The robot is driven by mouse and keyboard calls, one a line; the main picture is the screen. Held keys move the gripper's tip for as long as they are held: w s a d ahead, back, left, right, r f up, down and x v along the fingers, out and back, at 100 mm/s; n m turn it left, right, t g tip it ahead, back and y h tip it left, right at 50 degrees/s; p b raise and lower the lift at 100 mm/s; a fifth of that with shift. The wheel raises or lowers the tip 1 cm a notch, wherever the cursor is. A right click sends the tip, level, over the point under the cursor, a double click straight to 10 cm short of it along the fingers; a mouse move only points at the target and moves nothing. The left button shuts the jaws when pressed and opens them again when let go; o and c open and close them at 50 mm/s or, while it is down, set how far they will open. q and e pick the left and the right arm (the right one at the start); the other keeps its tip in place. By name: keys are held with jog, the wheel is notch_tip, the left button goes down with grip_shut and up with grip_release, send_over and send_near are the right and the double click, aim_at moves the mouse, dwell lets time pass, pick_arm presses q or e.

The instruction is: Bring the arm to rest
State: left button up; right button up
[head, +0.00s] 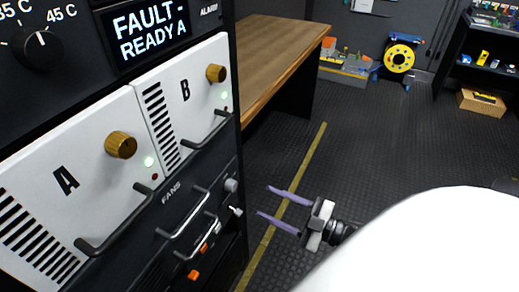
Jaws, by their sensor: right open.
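My right gripper (268,202) is in the lower middle of the head view, its two purple fingers apart and empty, pointing left. It is in front of the rack and to the right of its lower handles, with a visible gap. My white right arm (430,245) fills the lower right. The rack carries two white modules, A (70,205) and B (180,100), each with a brass knob and a lit green light. The display (150,32) above them reads "FAULT - READY A". My left gripper is not in view.
A fans panel (171,194) with handles and orange switches sits below the modules. A wooden table (275,50) stands behind the rack. A yellow cable reel (399,58) and a cardboard box (482,102) are at the back. The dark floor (375,130) between is clear.

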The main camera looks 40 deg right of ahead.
jog(key=shift+s, duration=0.2)
dwell(0.5)
jog(key=s+a+f+m+g+h, duration=0.2)
jog(key=s+a+f+m+g, duration=0.2)
jog(key=a, duration=0.5)
jog(key=s+a+f+m+g+h, duration=0.2)
jog(key=s+a+f+m+g, duration=0.2)
jog(key=a+f, duration=0.4)
jog(key=shift+s+a+f+m+g, duration=0.35)
jog(key=shift+s+a+m, duration=0.2)
jog(key=shift+s, duration=0.6)
